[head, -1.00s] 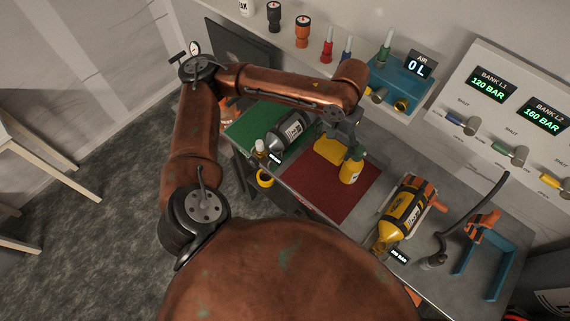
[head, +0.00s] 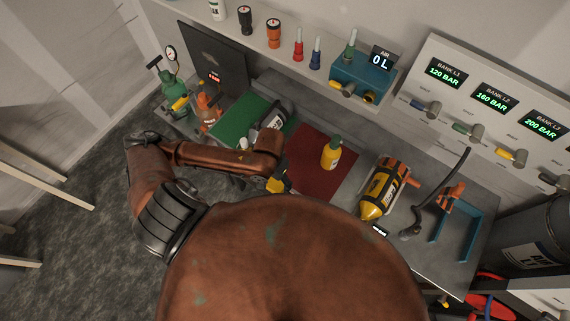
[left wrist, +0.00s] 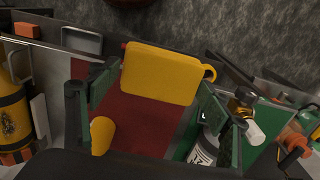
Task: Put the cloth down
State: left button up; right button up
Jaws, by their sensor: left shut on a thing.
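The yellow cloth (left wrist: 160,75) is a flat rounded pad between the green fingers of my left gripper (left wrist: 158,95) in the left wrist view. The fingers are closed on its sides. In the head view a yellow part of the cloth (head: 278,186) shows past the end of my left arm, near the front edge of the bench. The left gripper is mostly hidden there by my arm and body. Whether the cloth touches the bench is unclear. My right gripper is not in view.
A green mat (head: 240,118) with a grey cylinder (head: 275,118) is to the left. A yellow cylinder (head: 384,188) lies to the right.

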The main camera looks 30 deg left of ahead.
pick_arm(q)
jog(key=w+a+f+b, duration=0.1)
jog(key=w+f+b, duration=0.1)
jog(key=w+f, duration=0.1)
jog(key=w+a+f+b, duration=0.1)
jog(key=w+f, duration=0.2)
jog(key=w, duration=0.2)
jog(key=w+a+f+b, duration=0.1)
jog(key=w+f+b, duration=0.1)
jog(key=w+f, duration=0.1)
jog(key=shift+w+b, duration=0.3)
jog(key=shift+w, duration=0.5)
jog(key=shift+w+a+f, duration=0.1)
jog(key=shift+w+f, duration=0.4)
jog(key=shift+f, duration=0.1)
notch_tip(320, 180, down, 3)
jog(key=shift+r, duration=0.1)
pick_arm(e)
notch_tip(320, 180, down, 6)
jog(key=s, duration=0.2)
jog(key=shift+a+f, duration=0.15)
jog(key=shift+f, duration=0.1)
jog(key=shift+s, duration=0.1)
